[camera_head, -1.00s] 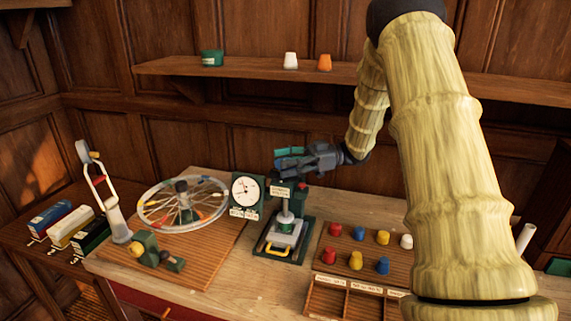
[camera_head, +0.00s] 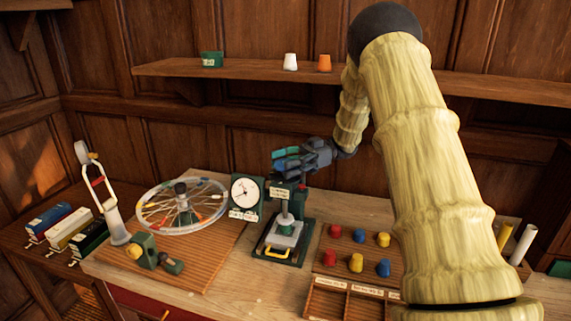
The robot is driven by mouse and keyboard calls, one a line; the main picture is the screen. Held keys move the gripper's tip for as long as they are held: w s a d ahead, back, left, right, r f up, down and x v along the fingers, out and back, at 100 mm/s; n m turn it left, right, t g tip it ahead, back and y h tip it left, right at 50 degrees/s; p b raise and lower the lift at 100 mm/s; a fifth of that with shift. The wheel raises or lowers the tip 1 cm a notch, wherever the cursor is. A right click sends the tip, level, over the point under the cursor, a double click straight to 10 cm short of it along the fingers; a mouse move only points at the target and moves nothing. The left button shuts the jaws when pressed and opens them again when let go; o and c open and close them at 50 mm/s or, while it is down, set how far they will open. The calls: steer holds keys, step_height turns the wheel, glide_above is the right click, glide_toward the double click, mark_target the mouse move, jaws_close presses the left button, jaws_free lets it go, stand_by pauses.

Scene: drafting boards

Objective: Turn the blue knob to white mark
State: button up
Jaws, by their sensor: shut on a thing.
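My gripper (camera_head: 281,160) is above the small green press (camera_head: 287,228), seen from the side, with teal and blue showing at its fingers. It is shut on a small part at the top of the press, mostly hidden by the fingers, so I cannot tell whether this is the blue knob. Two small blue knob-shaped pieces stand on the board at the right, one in the back row (camera_head: 358,234) and one in the front row (camera_head: 383,268), both apart from my gripper. I cannot make out a white mark.
A white-faced dial (camera_head: 244,191) stands left of the press. A spoked wheel (camera_head: 153,220) lies further left. Red and yellow pieces share the board at the right, above a compartment tray (camera_head: 345,300). A wall shelf (camera_head: 240,70) runs behind. My arm covers the right side.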

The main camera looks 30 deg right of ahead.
steer(key=o, duration=1)
steer(key=shift+r, duration=0.15)
steer(key=shift+o, duration=0.2)
steer(key=shift+d, duration=0.15)
steer(key=d, duration=1.2)
